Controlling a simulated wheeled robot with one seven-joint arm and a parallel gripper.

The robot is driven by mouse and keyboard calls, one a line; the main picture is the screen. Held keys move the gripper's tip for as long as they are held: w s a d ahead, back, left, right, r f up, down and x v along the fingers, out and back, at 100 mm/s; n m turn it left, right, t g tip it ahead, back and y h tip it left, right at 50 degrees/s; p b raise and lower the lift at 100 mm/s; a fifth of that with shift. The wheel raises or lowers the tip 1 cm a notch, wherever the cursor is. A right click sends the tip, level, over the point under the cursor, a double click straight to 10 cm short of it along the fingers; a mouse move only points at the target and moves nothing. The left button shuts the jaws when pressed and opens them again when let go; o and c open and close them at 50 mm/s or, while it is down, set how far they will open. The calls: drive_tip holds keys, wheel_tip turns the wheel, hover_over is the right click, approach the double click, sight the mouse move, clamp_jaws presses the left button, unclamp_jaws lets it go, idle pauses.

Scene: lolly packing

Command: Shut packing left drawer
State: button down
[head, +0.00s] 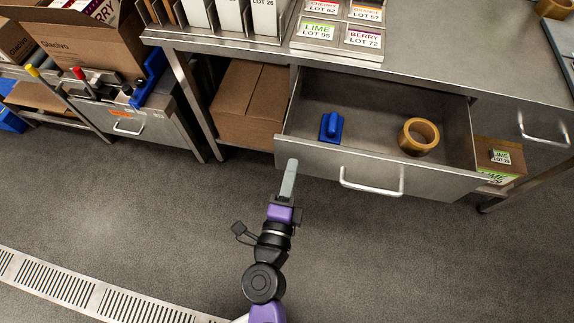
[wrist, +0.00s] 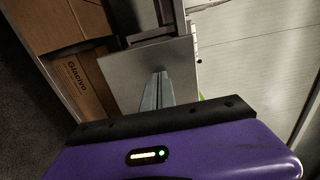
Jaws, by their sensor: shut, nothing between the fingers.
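The packing left drawer (head: 320,160) is pulled out from under the steel bench in the head view. Its front panel has a bar handle (head: 372,190). Inside lie a blue object with a grip (head: 331,127) and a tan tape roll (head: 418,137). My gripper (head: 292,164) is shut and empty, with its fingertips at the left end of the drawer front. In the wrist view my gripper (wrist: 160,75) overlaps a grey panel, which looks like the drawer front (wrist: 125,77). I cannot tell whether the fingertips touch it.
The steel bench top (head: 430,75) carries lot-label cards. A closed drawer (head: 530,112) is at the right. Brown cartons (head: 250,100) stand on the shelf left of the open drawer, and a lime-labelled box (head: 510,152) is at its right. The floor in front is clear.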

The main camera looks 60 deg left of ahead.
drive_tip(key=shift+w+a, duration=0.35)
drive_tip(key=shift+a, duration=0.1)
drive_tip(key=b, duration=0.7)
hover_over(308, 110)
drive_tip(key=shift+f, duration=0.1)
drive_tip(key=shift+w+a, duration=0.3)
drive_tip(key=shift+a, duration=0.05)
drive_tip(key=shift+w+a+r, duration=0.1)
drive_tip(key=shift+r, duration=0.25)
